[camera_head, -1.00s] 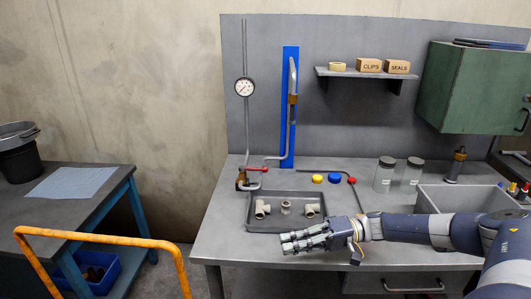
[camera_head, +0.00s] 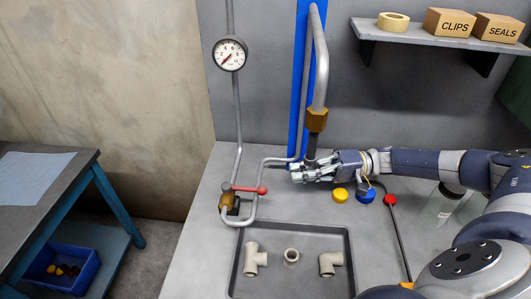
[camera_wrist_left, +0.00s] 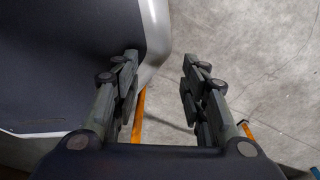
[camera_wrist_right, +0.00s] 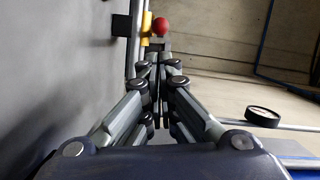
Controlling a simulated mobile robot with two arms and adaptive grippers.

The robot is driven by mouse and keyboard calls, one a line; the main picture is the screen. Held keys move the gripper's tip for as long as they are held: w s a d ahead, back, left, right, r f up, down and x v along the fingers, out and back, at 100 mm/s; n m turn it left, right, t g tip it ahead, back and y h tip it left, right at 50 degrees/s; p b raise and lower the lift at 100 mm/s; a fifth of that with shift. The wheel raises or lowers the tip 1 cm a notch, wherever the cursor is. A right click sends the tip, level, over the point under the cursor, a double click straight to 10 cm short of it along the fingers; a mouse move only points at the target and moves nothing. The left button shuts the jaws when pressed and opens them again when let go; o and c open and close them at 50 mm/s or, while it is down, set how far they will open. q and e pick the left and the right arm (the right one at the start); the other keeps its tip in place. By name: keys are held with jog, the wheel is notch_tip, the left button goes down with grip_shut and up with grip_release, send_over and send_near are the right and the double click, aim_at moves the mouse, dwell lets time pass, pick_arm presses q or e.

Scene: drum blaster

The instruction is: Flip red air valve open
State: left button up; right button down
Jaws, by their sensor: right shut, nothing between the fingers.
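The red air valve lever (camera_head: 246,189) is a short red handle with a round knob, on a brass valve body (camera_head: 228,200) in the grey pipe at the bench's left. The lever lies roughly level, its knob to the right. My right gripper (camera_head: 294,172) is shut and empty, just right of and above the knob in the head view, apart from it. In the right wrist view the red knob (camera_wrist_right: 161,25) shows just beyond the shut fingertips (camera_wrist_right: 159,62). My left gripper (camera_wrist_left: 160,72) is open and empty over the floor, out of the head view.
A pressure gauge (camera_head: 230,53) is on the pipe above the valve. A bent pipe with a brass fitting (camera_head: 317,119) rises beside my right gripper. A tray (camera_head: 292,229) with pipe fittings lies in front. Yellow (camera_head: 340,195) and blue (camera_head: 365,195) caps sit below my right wrist.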

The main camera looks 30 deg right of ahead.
jog(key=p, duration=0.2)
send_near(244, 189)
jog(key=w+a, duration=0.2)
jog(key=w, duration=0.3)
jog(key=shift+w+a+f, duration=0.1)
jog(key=shift+a, duration=0.65)
pick_arm(q)
jog(key=shift+s+a+r, duration=0.1)
jog(key=shift+s+r, duration=0.1)
jog(key=shift+r, duration=0.25)
jog(key=shift+s+r, duration=0.15)
jog(key=shift+r, duration=0.3)
jog(key=shift+s+r, duration=0.1)
